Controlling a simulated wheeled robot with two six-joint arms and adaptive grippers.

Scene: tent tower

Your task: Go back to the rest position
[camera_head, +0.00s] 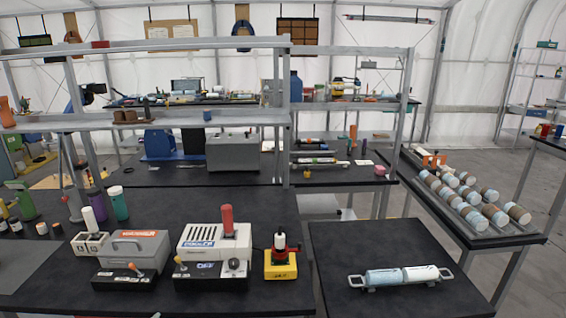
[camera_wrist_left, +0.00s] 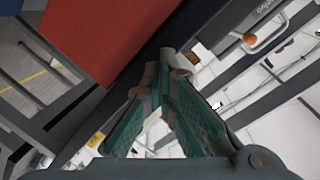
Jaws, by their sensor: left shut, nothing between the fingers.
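My left gripper (camera_wrist_left: 165,75) shows in the left wrist view, with its green-padded fingers closing together at the tips. It is shut and empty. It points past a large red surface (camera_wrist_left: 110,40) and a dark edge, close to the camera. Neither gripper shows in the head view, and my right gripper is in no view.
In the head view, a black table (camera_head: 400,240) carries a light-blue cylinder (camera_head: 400,276) on a handled holder. At left stand a grey machine (camera_head: 135,250), a white machine (camera_head: 212,245) and a yellow device (camera_head: 281,263). A rack of cylinders (camera_head: 470,200) stands at right.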

